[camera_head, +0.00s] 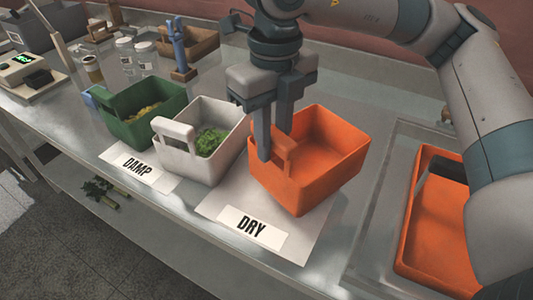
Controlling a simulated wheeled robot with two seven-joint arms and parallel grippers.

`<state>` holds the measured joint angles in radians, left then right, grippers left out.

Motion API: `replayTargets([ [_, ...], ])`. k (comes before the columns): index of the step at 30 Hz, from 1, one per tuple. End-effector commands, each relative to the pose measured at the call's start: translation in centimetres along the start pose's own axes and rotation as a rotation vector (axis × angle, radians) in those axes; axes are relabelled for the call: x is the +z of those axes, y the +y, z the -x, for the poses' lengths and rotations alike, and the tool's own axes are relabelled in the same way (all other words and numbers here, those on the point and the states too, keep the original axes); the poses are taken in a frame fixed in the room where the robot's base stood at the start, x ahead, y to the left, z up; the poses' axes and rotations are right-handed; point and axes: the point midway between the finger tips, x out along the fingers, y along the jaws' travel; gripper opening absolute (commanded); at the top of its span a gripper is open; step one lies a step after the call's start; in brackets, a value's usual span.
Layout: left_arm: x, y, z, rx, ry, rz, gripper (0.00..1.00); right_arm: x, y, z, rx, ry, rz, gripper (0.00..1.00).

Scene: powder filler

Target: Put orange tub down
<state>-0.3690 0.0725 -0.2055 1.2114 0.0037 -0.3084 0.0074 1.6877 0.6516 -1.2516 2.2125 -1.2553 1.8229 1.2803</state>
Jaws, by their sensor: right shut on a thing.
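An orange tub (335,150) is at the middle right, over or on a white mat (315,240) whose label (253,228) reads DRY. It looks empty inside. My right gripper (274,150) comes down from above and is shut on the tub's left wall, by its handle. I cannot tell whether the tub's base touches the mat. My left gripper is not in view.
A white tub (220,165) with green matter stands just left, and a green tub (120,128) stands beyond it by the DAMP label (137,167). Another orange tub (432,235) lies in a clear-walled tray at the right. Jars (93,70) and a scale (25,75) are at the back left.

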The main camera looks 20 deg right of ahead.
Motion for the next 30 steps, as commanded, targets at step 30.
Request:
replayTargets([
  [30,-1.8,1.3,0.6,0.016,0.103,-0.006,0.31,0.6,1.0,-4.7,0.000,-0.001,0.001,0.00],
])
